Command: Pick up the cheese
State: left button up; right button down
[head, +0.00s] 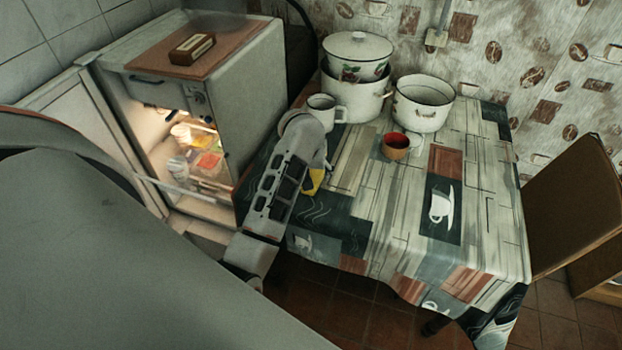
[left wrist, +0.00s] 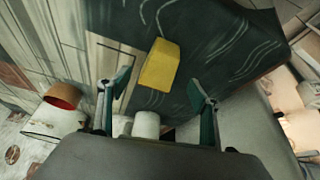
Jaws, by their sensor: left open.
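The cheese is a yellow wedge-like block (head: 314,181) on the patterned tablecloth (head: 374,222), near the table's left edge in the head view. My left arm partly hides it there. In the left wrist view the whole yellow cheese (left wrist: 160,65) shows ahead, between the two fingers. My left gripper (left wrist: 160,93) is open, with one finger to each side of the cheese and no visible contact. My right gripper is not in view.
A white mug (head: 326,112), a red-and-tan cup (head: 396,145), a white pot (head: 423,103) and stacked enamel pots (head: 357,75) stand at the table's back. An open lit fridge (head: 237,100) is at left. A chair (head: 575,205) is at right. The table's front is clear.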

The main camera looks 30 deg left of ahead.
aim_at(312, 176)
pick_arm(q)
jog(key=shift+x, duration=2.7)
jog(key=shift+w, duration=0.2)
jog(key=c, duration=1.4)
